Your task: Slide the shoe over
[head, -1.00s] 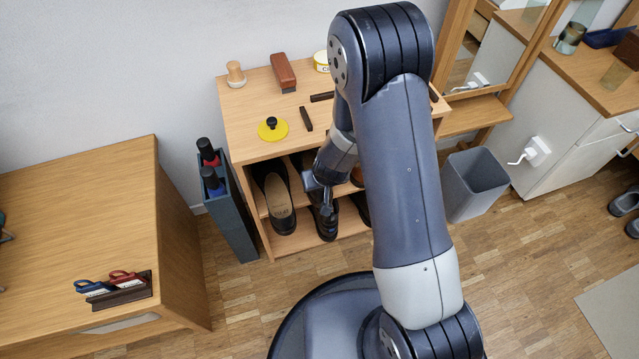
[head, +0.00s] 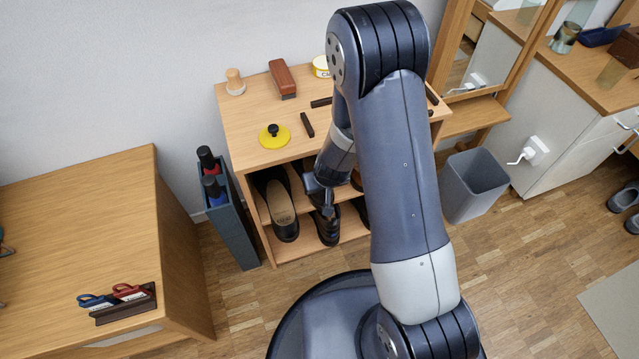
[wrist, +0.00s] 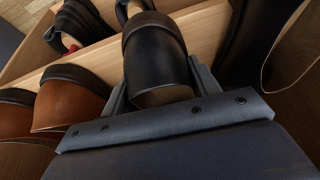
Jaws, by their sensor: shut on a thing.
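In the wrist view my gripper (wrist: 160,88) is shut on a dark shoe (wrist: 155,50), one finger on each side of its rounded end. In the head view my gripper (head: 322,192) reaches into the open front of a small wooden shoe rack (head: 243,137), and my arm hides much of it. A black laced shoe (head: 327,230) shows below my gripper. Which shoe in the head view is held is hard to tell.
Brown shoes (wrist: 70,100) stand left of the held shoe in the wrist view; a large dark shoe (wrist: 255,40) is close on its right. A grey bin (head: 472,185) stands to the right.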

